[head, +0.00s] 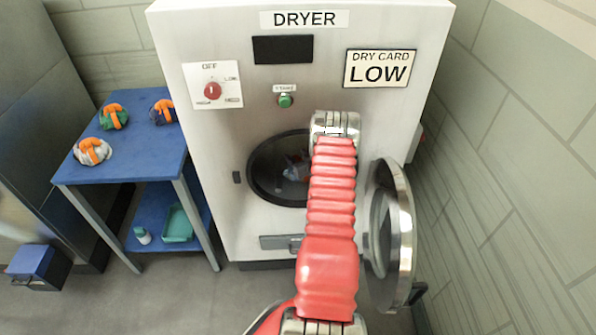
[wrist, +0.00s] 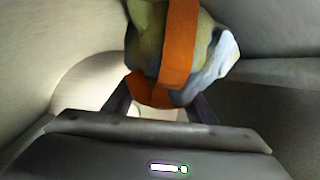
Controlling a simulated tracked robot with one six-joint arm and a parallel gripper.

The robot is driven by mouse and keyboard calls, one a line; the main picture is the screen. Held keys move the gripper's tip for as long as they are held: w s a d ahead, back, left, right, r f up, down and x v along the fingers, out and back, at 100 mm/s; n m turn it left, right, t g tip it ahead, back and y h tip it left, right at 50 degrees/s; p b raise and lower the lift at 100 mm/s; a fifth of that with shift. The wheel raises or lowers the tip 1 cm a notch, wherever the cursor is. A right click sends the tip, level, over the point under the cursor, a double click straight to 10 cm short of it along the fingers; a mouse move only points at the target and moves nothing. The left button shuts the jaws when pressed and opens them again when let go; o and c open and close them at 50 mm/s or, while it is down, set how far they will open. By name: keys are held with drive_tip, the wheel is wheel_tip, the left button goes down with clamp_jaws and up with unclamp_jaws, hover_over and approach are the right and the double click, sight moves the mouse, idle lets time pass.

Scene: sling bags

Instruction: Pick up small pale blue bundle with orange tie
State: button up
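In the wrist view a bundle (wrist: 222,50) with a broad orange tie (wrist: 180,55) fills the upper middle. Its cloth looks pale blue at the right and olive toward the left. My gripper (wrist: 162,100) is right at the bundle, inside a pale, curved drum. Its two dark fingers stand apart, one on each side of the bundle's lower end. Their tips are partly hidden by the bundle, so contact does not show.
The dryer (head: 220,130) has its round door (head: 400,240) swung open to the right, close to my arm. A blue table (head: 135,150) at the left holds three bundles with orange ties. A green tray (head: 178,224) stands on its lower shelf.

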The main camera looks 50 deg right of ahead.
drive_tip(key=c, duration=0.7)
drive_tip(key=shift+r, duration=0.15)
drive_tip(key=shift+s+a+r, duration=0.1)
drive_tip(key=shift+r, duration=0.4)
drive_tip(key=r, duration=0.5)
drive_tip(key=shift+s+a+r, duration=0.3)
drive_tip(key=shift+a+r, duration=0.05)
drive_tip(key=shift+r, duration=0.05)
drive_tip(key=s+a, duration=0.8)
drive_tip(key=a, duration=0.1)
drive_tip(key=s+a, duration=0.4)
drive_tip(key=a, duration=0.1)
drive_tip(key=shift+s, duration=0.2)
